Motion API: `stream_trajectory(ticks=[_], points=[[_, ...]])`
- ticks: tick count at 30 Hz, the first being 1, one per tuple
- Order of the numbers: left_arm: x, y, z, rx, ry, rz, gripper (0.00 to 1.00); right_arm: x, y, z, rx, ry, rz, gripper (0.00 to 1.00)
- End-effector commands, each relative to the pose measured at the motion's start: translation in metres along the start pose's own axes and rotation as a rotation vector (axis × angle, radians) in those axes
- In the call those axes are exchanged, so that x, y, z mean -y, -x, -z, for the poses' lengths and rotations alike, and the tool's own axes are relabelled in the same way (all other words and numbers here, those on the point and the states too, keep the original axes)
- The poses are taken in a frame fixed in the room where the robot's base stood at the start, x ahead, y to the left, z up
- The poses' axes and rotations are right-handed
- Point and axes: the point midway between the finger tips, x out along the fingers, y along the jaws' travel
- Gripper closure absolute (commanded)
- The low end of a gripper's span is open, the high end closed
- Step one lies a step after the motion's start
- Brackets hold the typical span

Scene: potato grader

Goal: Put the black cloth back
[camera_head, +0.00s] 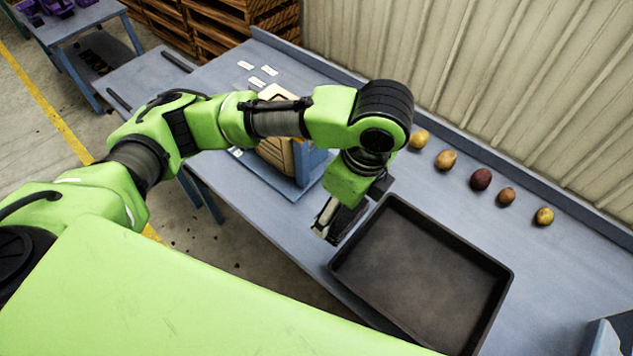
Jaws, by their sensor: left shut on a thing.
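My left gripper (338,220) points down over the blue table, just beside the left corner of a black tray. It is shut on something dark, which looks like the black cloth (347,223). Only a small part of it shows at the fingers, and its full shape is hidden by the gripper and wrist. I cannot tell whether it touches the table. No other black cloth is clear in view. My right gripper is not in view.
The empty black tray (392,338) lies at the table's front edge. Several potatoes (446,160) lie in a row along the back. A wooden crate (276,155) and blue stand are behind my left arm. White labels (256,83) lie farther left. Bare table (560,265) is free right of the tray.

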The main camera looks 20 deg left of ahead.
Motion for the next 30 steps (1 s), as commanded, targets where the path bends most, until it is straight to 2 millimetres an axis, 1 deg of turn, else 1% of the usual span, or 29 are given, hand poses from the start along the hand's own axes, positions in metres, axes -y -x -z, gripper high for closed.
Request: stream_trajectory(ticks=[1, 4, 7, 9, 13, 15, 19, 21, 26, 28, 30], points=[[0.001, -0.003, -0.002, -0.001, -0.011, 0.001, 0.41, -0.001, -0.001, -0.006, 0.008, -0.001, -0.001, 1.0], [0.011, -0.012, -0.013, -0.001, -0.016, -0.002, 0.41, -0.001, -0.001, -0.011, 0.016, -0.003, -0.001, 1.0], [0.027, -0.026, -0.029, -0.002, -0.013, -0.004, 0.41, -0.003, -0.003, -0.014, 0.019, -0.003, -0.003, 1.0], [0.039, -0.031, -0.043, 0.002, -0.011, -0.003, 0.41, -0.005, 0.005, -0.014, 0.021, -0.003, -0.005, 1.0], [0.061, -0.049, -0.064, 0.002, -0.011, -0.001, 0.41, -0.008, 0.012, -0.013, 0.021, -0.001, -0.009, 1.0], [0.067, -0.068, -0.069, 0.001, -0.013, -0.004, 0.41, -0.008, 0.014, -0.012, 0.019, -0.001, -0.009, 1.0], [0.08, -0.091, -0.078, 0.001, -0.014, -0.001, 0.41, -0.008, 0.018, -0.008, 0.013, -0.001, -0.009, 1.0], [0.084, -0.099, -0.08, -0.001, -0.015, -0.001, 0.41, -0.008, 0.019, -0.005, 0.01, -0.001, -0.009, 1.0], [0.089, -0.109, -0.084, -0.001, -0.017, 0.001, 0.41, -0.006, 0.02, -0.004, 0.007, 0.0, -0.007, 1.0], [0.092, -0.116, -0.087, 0.0, -0.015, 0.0, 0.41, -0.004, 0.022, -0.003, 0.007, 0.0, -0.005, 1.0], [0.091, -0.127, -0.084, -0.001, -0.018, -0.001, 0.41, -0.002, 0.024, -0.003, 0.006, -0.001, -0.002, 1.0]])
